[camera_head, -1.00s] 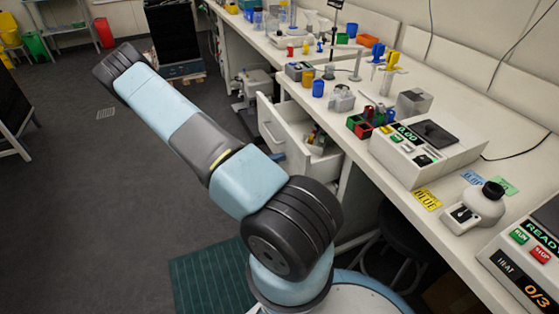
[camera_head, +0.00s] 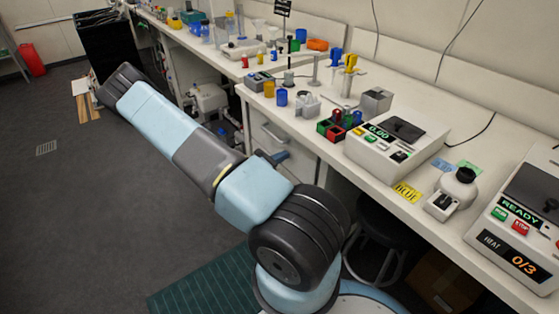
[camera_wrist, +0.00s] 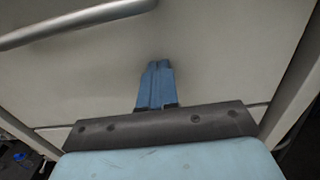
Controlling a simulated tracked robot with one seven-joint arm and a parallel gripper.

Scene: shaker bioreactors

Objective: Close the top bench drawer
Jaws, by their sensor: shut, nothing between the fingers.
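The top bench drawer (camera_head: 296,137) is a white front panel under the bench top, with a grey bar handle (camera_head: 271,133). Its inside does not show, and it looks flush or nearly flush with the cabinet. In the wrist view the pale drawer front (camera_wrist: 215,60) fills most of the picture, with the handle (camera_wrist: 75,22) at upper left. My gripper (camera_wrist: 158,66) has its blue fingers together and empty, pointing at the panel. It is at or very near the panel; contact is hard to tell. In the head view the fingers (camera_head: 281,156) show below the handle, partly behind my arm.
A dark stool (camera_head: 385,232) stands under the bench at right. Open floor lies to the left.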

